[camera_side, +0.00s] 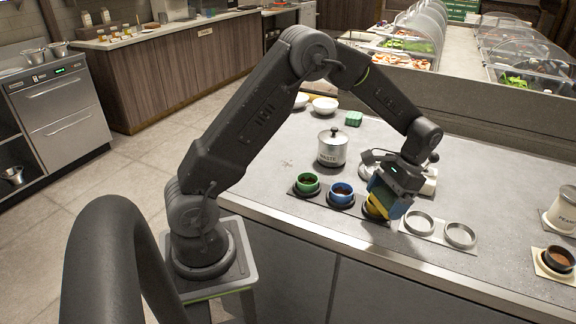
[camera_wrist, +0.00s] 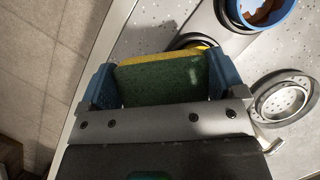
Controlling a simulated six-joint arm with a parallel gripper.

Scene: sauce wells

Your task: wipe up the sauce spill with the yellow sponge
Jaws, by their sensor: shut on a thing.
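My gripper (camera_side: 387,202) is low over the front of the counter, at the row of sauce cups. In the wrist view my gripper (camera_wrist: 163,82) has its blue fingers shut on a sponge (camera_wrist: 158,84) with a green face and a yellow layer along its far edge. In the side view the fingers mostly hide the sponge. A yellow rim in a dark ring (camera_wrist: 190,41) shows just beyond the sponge. I cannot tell whether the sponge touches the counter. I make out no sauce spill in either view.
A green cup (camera_side: 307,183) and a blue cup (camera_side: 341,194) stand left of my gripper. A brown-filled cup (camera_side: 559,259) is far right.

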